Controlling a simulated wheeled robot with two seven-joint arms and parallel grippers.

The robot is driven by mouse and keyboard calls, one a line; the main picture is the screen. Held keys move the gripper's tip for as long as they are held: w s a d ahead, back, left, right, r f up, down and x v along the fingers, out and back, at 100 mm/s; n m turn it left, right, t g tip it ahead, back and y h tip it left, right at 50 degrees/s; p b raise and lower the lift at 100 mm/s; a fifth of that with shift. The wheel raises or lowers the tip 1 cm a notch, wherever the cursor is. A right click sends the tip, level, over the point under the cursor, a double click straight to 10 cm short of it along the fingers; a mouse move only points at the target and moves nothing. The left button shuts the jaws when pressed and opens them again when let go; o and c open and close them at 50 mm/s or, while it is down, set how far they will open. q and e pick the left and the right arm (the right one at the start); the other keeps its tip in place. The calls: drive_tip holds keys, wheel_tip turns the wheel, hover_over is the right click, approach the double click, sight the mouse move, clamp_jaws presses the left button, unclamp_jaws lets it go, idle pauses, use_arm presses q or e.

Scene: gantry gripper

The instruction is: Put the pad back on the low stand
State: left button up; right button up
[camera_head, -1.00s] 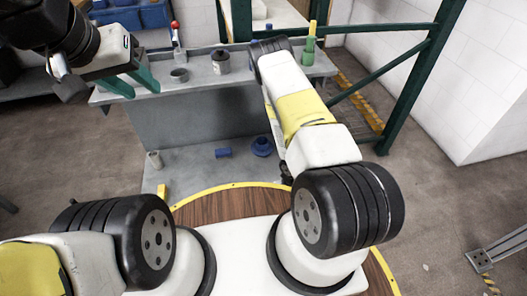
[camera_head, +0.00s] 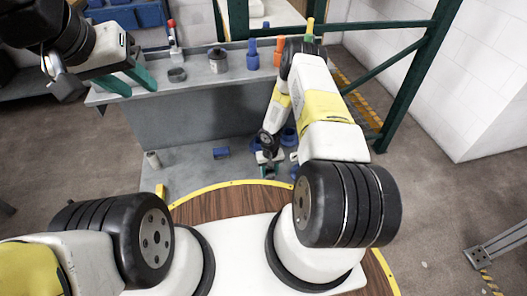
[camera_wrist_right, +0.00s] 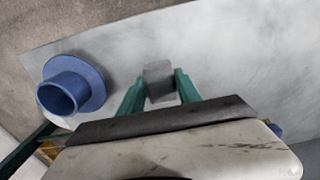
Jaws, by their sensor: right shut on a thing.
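My right gripper (camera_head: 268,170) is low over the low grey stand (camera_head: 185,172), near its front right part in the head view. In the right wrist view its two green fingers (camera_wrist_right: 159,88) are shut on a small grey block, which looks like the pad (camera_wrist_right: 158,72). The stand's pale surface (camera_wrist_right: 225,50) fills the background there; I cannot tell whether the pad touches it. My left gripper (camera_head: 140,88) is open and empty, in front of the bench at the upper left.
A blue flanged piece (camera_wrist_right: 92,75) is left of the right gripper. A blue cylinder (camera_head: 221,153) and a pale cup (camera_head: 152,159) are on the stand. The grey bench (camera_head: 200,80) behind holds a dark pot (camera_head: 218,61) and blue (camera_head: 253,55) and orange pieces. A green frame post (camera_head: 420,75) is right.

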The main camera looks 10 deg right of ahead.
sight(270, 173)
drive_tip(key=shift+f, duration=1.75)
drive_tip(key=o, duration=1.2)
drive_tip(key=shift+r, duration=0.1)
